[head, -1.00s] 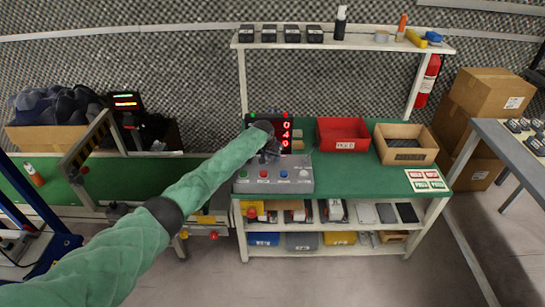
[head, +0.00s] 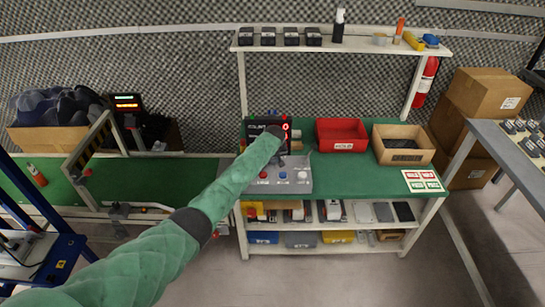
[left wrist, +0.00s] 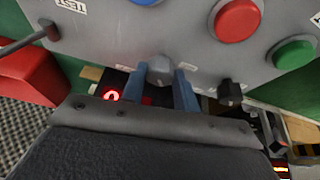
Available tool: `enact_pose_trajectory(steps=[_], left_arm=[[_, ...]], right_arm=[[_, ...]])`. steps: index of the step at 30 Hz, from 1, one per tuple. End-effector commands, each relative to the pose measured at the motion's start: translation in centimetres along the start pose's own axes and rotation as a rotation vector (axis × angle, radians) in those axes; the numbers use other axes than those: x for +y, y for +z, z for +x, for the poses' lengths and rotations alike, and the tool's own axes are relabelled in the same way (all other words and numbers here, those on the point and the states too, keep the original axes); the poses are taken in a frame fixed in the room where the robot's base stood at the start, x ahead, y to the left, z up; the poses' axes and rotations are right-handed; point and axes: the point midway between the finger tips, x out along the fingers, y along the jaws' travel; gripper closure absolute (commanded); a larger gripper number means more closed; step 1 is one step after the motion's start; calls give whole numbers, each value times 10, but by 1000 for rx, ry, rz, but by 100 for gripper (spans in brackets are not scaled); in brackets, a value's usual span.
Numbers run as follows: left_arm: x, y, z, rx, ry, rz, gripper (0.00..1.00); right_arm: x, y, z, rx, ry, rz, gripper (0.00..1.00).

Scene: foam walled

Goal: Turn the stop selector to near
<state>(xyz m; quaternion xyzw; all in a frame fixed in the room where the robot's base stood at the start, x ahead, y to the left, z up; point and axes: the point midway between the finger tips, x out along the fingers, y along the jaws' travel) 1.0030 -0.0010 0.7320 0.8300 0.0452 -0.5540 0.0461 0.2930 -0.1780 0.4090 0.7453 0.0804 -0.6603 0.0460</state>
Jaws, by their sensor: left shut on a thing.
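The grey control box (head: 298,178) stands on the green bench, with coloured buttons on its top. In the left wrist view its panel (left wrist: 190,30) shows a grey knob (left wrist: 159,70) and a separate black knob (left wrist: 229,93). My left gripper (left wrist: 160,85) has its two blue fingers on either side of the grey knob, shut on it. Small labels lie beside this knob, too blurred to read, and I cannot tell which way it points. My right gripper is not in view.
A black display with red digits (head: 285,127) stands behind the box, partly covered by my arm. A red bin (head: 341,124) and a cardboard tray (head: 427,157) sit to the right. A red button (left wrist: 237,19) and a green button (left wrist: 294,53) are near the gripper.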

Motion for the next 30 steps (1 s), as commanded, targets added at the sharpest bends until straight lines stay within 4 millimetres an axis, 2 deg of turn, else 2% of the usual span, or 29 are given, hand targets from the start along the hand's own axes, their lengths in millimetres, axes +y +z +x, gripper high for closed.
enact_pose_trajectory(steps=[10,27,28,30], left_arm=[[2,1,1,3,-59,-145,92],[2,0,0,5,-72,-173,92],[2,0,0,5,-72,-173,64],[2,0,0,5,-72,-173,50]], right_arm=[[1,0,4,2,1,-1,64],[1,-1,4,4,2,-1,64],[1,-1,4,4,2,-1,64],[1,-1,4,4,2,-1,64]])
